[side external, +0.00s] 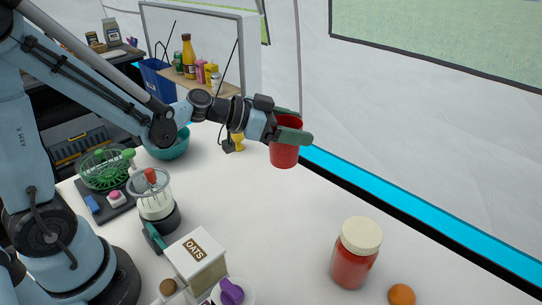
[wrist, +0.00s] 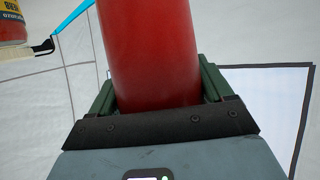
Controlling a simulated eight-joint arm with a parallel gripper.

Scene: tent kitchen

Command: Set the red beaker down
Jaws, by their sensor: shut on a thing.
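The red beaker (side external: 285,154) is held upright in the side external view, between the two green fingers of my gripper (side external: 295,126). It appears to hang above the back part of the white table (side external: 290,215), near the tent wall. The height of its base over the table is hard to judge. In the wrist view the red beaker (wrist: 150,55) fills the middle, with a finger of my gripper (wrist: 158,95) on each side of it. The gripper is shut on the beaker. The beaker's inside is hidden.
A red jar with a cream lid (side external: 356,252) and an orange (side external: 401,295) stand at the front right. The oats box (side external: 195,258), a blender (side external: 156,200), a green dish rack (side external: 104,169) and a teal bowl (side external: 170,147) are on the left. The middle of the table is clear.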

